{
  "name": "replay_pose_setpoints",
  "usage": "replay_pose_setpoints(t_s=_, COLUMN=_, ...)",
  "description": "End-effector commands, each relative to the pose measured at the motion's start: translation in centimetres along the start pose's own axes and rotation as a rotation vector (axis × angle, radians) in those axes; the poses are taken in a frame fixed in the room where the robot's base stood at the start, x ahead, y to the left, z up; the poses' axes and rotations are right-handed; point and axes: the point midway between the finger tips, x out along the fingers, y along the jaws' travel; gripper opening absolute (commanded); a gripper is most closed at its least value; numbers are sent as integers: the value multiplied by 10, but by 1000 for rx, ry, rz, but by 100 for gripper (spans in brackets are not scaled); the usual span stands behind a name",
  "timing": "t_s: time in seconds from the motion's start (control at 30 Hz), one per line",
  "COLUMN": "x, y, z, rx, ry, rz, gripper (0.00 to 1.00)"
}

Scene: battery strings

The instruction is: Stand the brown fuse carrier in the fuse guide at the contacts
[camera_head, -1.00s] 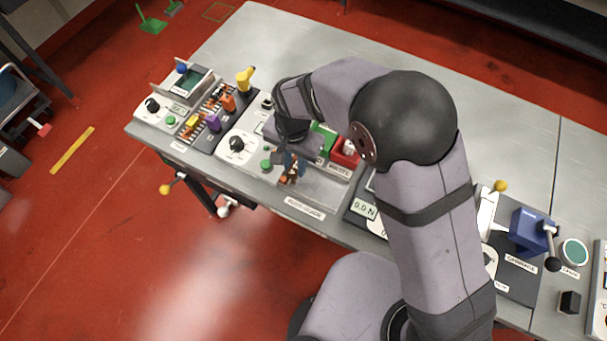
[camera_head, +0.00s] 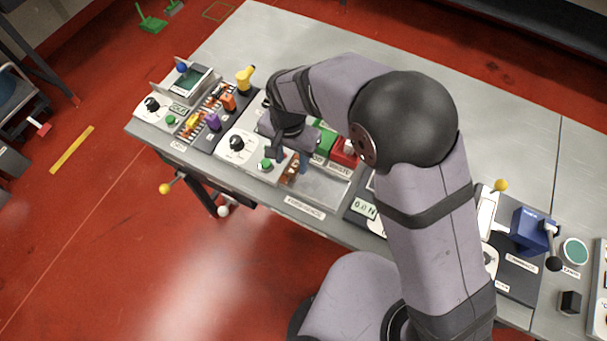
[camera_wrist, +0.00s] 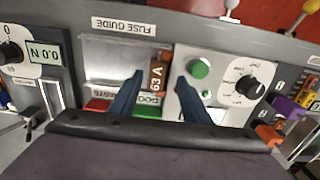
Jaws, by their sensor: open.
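The brown fuse carrier (camera_head: 291,170), marked 63 A, is at one end of the grey metal fuse guide (camera_head: 322,187). In the wrist view the carrier (camera_wrist: 157,76) is at the right end of the guide (camera_wrist: 108,62), beside the white panel with the green button. My gripper (camera_head: 289,164) is open, with one blue finger on each side of the carrier; in the wrist view (camera_wrist: 160,76) gaps show between carrier and fingers. Whether the carrier touches the contacts or is fully seated, I cannot tell.
A green bin (camera_head: 325,142) and a red bin (camera_head: 345,153) stand behind the guide. A panel with a black knob (camera_head: 237,143) and green button (camera_head: 265,165) adjoins it. Orange, purple and yellow pieces stand farther left. The rear tabletop is clear.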

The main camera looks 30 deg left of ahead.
Motion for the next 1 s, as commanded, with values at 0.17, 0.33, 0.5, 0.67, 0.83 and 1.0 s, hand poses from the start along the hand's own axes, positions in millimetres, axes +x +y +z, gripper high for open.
replay_pose_setpoints(t_s=0.17, x=-23, y=-2, z=-1, rx=0, ry=4, rz=-6, gripper=43)
replay_pose_setpoints(t_s=0.33, x=-45, y=-2, z=0, rx=-1, ry=3, rz=-5, gripper=43)
replay_pose_setpoints(t_s=0.5, x=-59, y=-1, z=0, rx=-1, ry=2, rz=-3, gripper=43)
replay_pose_setpoints(t_s=0.67, x=-62, y=-1, z=1, rx=-1, ry=1, rz=-1, gripper=43)
replay_pose_setpoints(t_s=0.83, x=-62, y=-1, z=0, rx=-10, ry=1, rz=-1, gripper=43)
replay_pose_setpoints(t_s=1.0, x=-62, y=-3, z=-1, rx=-130, ry=6, rz=-9, gripper=43)
